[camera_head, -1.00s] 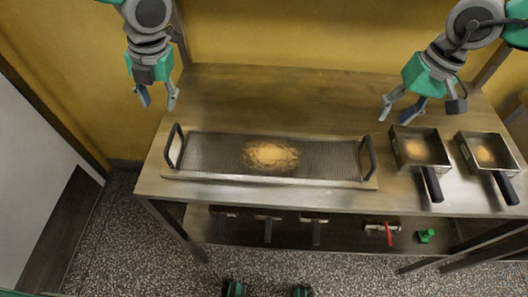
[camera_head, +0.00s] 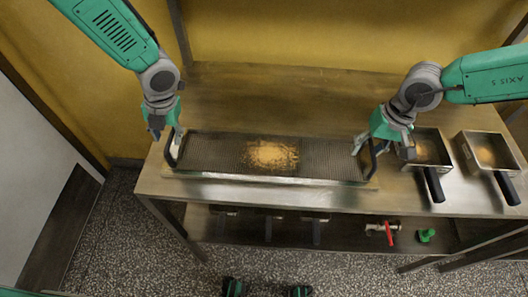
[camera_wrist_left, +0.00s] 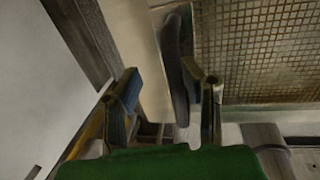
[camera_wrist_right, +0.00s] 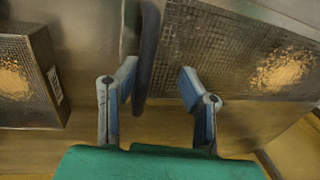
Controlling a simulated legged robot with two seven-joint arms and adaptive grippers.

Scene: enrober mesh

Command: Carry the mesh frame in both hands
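The mesh frame (camera_head: 215,155) lies on the metal table, with a patch of golden crumbs (camera_head: 271,154) on its mesh. A dark upright handle stands at each end. My left gripper (camera_head: 165,138) is at the left handle (camera_head: 171,150); in the left wrist view its fingers (camera_wrist_left: 165,95) are apart, with the handle (camera_wrist_left: 176,70) between them, nearer the right finger. My right gripper (camera_head: 372,150) is at the right handle (camera_head: 372,160); in the right wrist view its open fingers (camera_wrist_right: 155,95) stand either side of the handle (camera_wrist_right: 147,50), nearer the left finger.
Two square pans with black handles, one near (camera_head: 438,152) and one farther right (camera_head: 490,150), stand right of the frame, the nearer close to my right gripper. A red-handled valve (camera_head: 383,230) and a green item (camera_head: 426,235) lie on the lower shelf. The table behind the frame is clear.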

